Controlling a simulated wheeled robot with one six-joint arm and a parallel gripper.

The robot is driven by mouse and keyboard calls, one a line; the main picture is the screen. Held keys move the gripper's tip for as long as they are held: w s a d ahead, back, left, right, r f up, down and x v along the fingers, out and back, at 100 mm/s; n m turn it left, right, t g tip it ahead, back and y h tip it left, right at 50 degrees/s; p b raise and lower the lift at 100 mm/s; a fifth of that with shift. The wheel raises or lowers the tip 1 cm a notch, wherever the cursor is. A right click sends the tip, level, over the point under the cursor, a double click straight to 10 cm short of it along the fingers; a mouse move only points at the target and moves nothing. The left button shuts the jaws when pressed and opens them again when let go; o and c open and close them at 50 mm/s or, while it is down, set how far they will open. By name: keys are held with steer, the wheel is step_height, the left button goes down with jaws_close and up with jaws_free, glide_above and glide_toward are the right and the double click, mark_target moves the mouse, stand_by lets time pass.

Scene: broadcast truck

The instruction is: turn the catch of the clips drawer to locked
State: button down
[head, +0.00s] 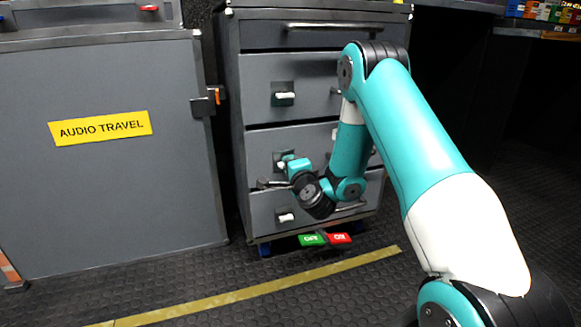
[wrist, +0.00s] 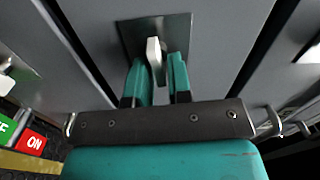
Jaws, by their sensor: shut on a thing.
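A grey drawer cabinet has three stacked drawers with white catches, and I can read no clips label. My gripper (head: 288,165) is at the middle drawer's catch (head: 281,163), largely hidden behind the gripper in the head view. In the wrist view my gripper (wrist: 160,78) has its two teal fingers on either side of the white catch (wrist: 154,52), shut on it. The catch stands out from a dark square plate (wrist: 180,28) and lies roughly along the drawer's long edges.
Other white catches sit on the upper drawer (head: 284,96) and the bottom drawer (head: 286,217). Green and red signs (head: 325,239) stick out low in front of the cabinet. A grey AUDIO TRAVEL case (head: 110,190) stands to the left. The floor in front is clear.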

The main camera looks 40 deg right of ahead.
steer(key=shift+d+f+m, duration=0.1)
steer(key=shift+m, duration=0.5)
steer(key=c, duration=1.2)
jaws_free()
steer(key=shift+c, duration=0.2)
